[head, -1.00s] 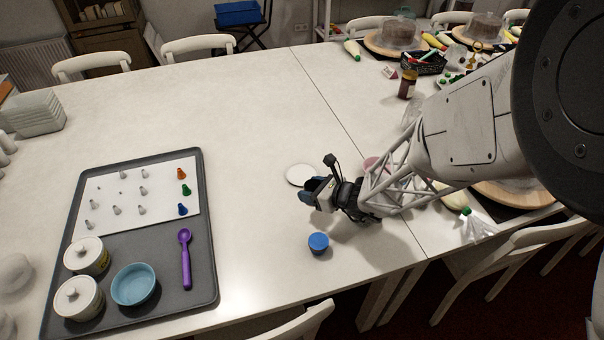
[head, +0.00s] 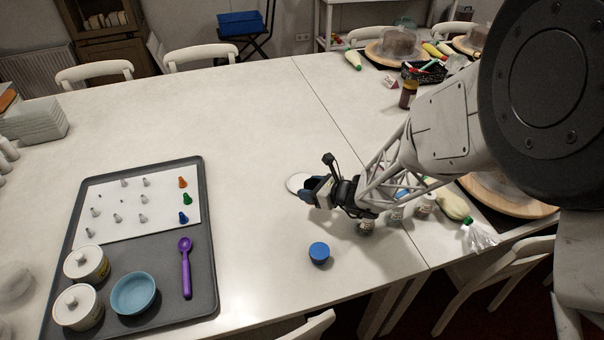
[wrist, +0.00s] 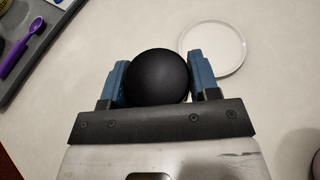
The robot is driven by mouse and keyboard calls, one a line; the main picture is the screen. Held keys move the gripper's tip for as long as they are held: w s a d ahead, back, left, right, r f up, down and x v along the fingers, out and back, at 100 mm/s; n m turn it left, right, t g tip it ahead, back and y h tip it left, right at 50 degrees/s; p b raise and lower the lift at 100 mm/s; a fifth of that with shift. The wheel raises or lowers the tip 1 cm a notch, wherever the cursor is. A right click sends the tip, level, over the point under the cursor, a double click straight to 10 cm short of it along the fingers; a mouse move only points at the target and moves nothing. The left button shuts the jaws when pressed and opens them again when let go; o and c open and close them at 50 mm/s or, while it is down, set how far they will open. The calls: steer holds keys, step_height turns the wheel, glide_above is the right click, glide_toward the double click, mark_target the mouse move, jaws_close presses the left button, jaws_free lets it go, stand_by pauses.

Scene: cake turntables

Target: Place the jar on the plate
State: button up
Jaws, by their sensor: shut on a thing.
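The jar, with a round black lid (wrist: 157,76), is between the blue fingers of my gripper (wrist: 158,80) in the wrist view. My gripper (head: 312,190) is shut on it; in the head view only a dark part of the jar shows. The small white plate (head: 294,183) lies on the table, partly hidden behind my gripper. In the wrist view the plate (wrist: 212,48) is empty, just beyond the right finger. The jar is beside the plate in that view; its height above the table is hard to tell.
A blue-lidded container (head: 319,253) stands in front of my gripper. A grey tray (head: 207,270) with a bowl, lidded pots and a purple scoop (head: 186,268) is at the left. Several bottles stand under my arm. The table behind the plate is clear.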

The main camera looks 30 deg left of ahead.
steer(key=w+a, duration=0.4)
steer(key=w, duration=0.1)
steer(key=w+a+f, duration=0.1)
steer(key=w+a, duration=0.2)
steer(key=shift+w, duration=0.1)
stand_by(0.3)
steer(key=shift+w+a, duration=0.15)
steer(key=shift+a, duration=0.05)
steer(key=shift+w+a+f, duration=0.1)
steer(key=shift+f, duration=1.7)
steer(key=shift+f, duration=0.1)
steer(key=o, duration=0.9)
steer(key=shift+o, duration=0.2)
